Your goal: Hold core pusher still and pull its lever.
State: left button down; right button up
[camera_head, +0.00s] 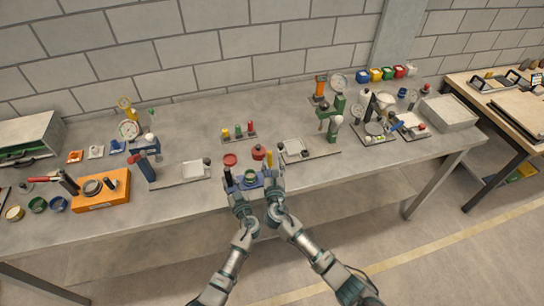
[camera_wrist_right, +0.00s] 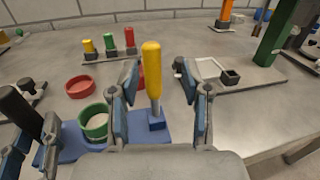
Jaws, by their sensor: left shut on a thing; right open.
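The core pusher has a blue base (camera_head: 250,181) on the table's front part, with a green ring-shaped cup (camera_wrist_right: 93,122) on it. A yellow-handled lever (camera_wrist_right: 152,70) stands upright at its right end; it also shows in the head view (camera_head: 269,158). A black post (camera_wrist_right: 18,110) rises at its left end. My left gripper (camera_head: 238,189) is shut at the black post, partly cut off in the wrist view. My right gripper (camera_wrist_right: 162,98) is open, one finger on each side of the yellow lever, apart from it. It also shows in the head view (camera_head: 273,180).
Red round dishes (camera_head: 230,159) lie just behind the core pusher. A rack of coloured pegs (camera_head: 238,132) stands further back. A plate fixture (camera_head: 300,149) and a green press (camera_head: 331,122) stand to the right, a blue press (camera_head: 147,160) to the left.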

jog(key=shift+w+a, duration=0.15)
jog(key=shift+w, duration=1.8)
grip_shut()
